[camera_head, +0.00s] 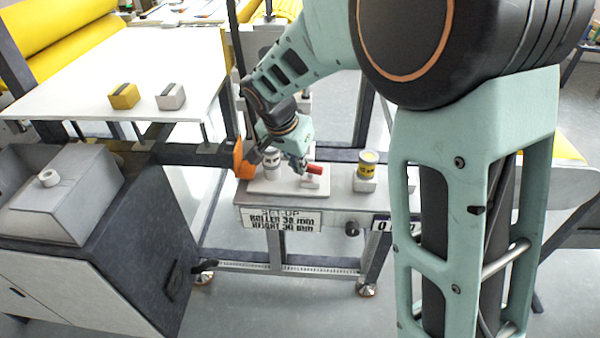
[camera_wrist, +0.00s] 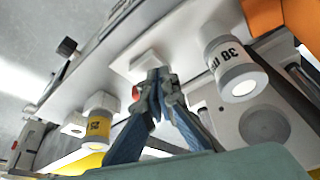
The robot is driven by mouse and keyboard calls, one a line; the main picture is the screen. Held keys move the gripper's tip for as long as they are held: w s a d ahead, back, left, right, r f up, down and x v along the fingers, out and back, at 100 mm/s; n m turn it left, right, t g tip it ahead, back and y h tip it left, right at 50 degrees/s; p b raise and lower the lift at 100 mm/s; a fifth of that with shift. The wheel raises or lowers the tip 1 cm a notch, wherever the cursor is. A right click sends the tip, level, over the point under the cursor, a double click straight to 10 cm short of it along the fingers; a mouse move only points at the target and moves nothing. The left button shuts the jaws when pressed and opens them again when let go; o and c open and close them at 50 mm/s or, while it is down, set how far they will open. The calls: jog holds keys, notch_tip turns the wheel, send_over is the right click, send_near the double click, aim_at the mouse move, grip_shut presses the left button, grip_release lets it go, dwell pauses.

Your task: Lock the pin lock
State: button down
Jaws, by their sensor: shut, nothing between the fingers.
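The pin lock appears to be the small white block with a red knob (camera_head: 314,169) on the bench. In the wrist view only a sliver of the red knob (camera_wrist: 136,92) shows beside my fingertips; the rest is hidden behind them. My gripper (camera_head: 299,168) is shut and empty, pointing down just left of the red knob in the head view. In the wrist view my gripper's fingertips (camera_wrist: 159,82) meet in front of the white base plate (camera_wrist: 122,66). I cannot tell whether they touch the lock.
A white labelled cylinder (camera_head: 272,166) stands close left of my gripper, with an orange part (camera_head: 243,160) beyond it. A yellow-labelled cylinder (camera_head: 367,164) stands to the right. A set-up sign (camera_head: 281,220) is on the bench front. Yellow and grey blocks sit on the white table (camera_head: 75,88).

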jog(key=m, duration=0.1)
jog(key=m+b, duration=0.1)
jog(key=w+b, duration=0.1)
jog(key=shift+a+f+m+g+h, duration=0.2)
jog(key=shift+a+m+g+h, duration=0.1)
jog(key=shift+m+h, duration=0.1)
jog(key=m, duration=0.1)
jog(key=w+m+g+h, duration=0.1)
jog(key=m, duration=0.1)
jog(key=shift+a+r+m, duration=0.1)
jog(key=shift+r+m, duration=0.1)
jog(key=shift+m, duration=0.1)
jog(key=m+p, duration=0.1)
jog(key=m, duration=0.1)
jog(key=w+m+g+p, duration=0.1)
jog(key=m, duration=0.1)
jog(key=shift+w+r+g+h, duration=0.1)
jog(key=shift+w+g+h, duration=0.05)
jog(key=shift+g+h, duration=0.15)
jog(key=shift+w+d+m+g+p, duration=0.3)
jog(key=shift+m+p, duration=0.1)
jog(key=shift+m, duration=0.5)
jog(key=shift+w, duration=0.1)
jog(key=v, duration=1.1)
jog(key=shift+a+r, duration=0.2)
jog(key=shift+r, duration=0.15)
